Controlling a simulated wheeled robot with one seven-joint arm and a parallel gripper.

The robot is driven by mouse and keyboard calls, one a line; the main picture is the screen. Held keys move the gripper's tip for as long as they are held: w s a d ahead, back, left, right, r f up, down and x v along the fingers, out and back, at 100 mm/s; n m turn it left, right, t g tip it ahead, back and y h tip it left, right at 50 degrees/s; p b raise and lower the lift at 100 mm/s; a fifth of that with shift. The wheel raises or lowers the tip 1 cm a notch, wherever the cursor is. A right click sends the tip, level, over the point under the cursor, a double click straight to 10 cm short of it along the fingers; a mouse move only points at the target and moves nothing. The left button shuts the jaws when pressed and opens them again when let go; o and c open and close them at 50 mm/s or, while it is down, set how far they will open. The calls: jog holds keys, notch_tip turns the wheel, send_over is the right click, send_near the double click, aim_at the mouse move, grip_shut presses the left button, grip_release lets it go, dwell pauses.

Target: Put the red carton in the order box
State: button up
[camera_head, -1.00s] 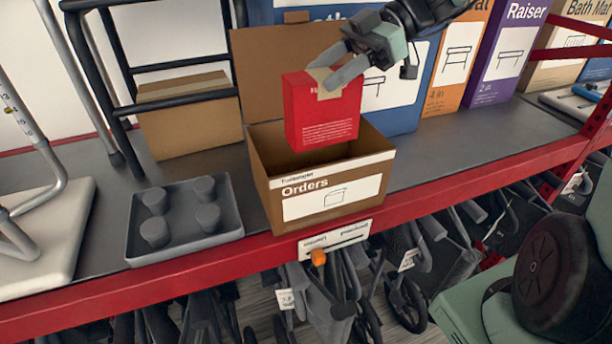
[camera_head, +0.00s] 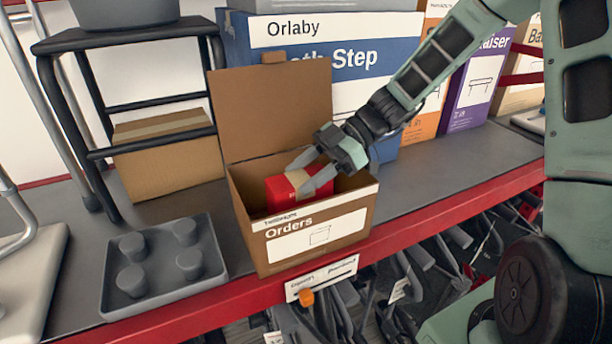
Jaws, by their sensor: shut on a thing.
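The red carton (camera_head: 283,191) is down inside the open order box (camera_head: 318,236), with its upper part showing above the front wall. Its lower part is hidden by that wall, so I cannot tell whether it touches the bottom. My gripper (camera_head: 308,182) is shut on the carton's top, coming in from the upper right. The order box is brown cardboard with a white "Orders" label and its back flap raised. It stands near the shelf's front edge.
A grey tray with several pegs (camera_head: 161,265) sits left of the box. A plain brown carton (camera_head: 165,150) and black-framed stool (camera_head: 127,48) stand behind left. A blue Orlaby box (camera_head: 290,60) stands behind. The red shelf edge (camera_head: 222,301) runs in front.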

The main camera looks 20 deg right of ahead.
jog(key=shift+f, duration=0.7)
jog(key=o, duration=1.4)
jog(key=shift+d, duration=0.1)
jog(key=b+v, duration=0.2)
jog(key=v, duration=1)
jog(key=shift+b, duration=0.35)
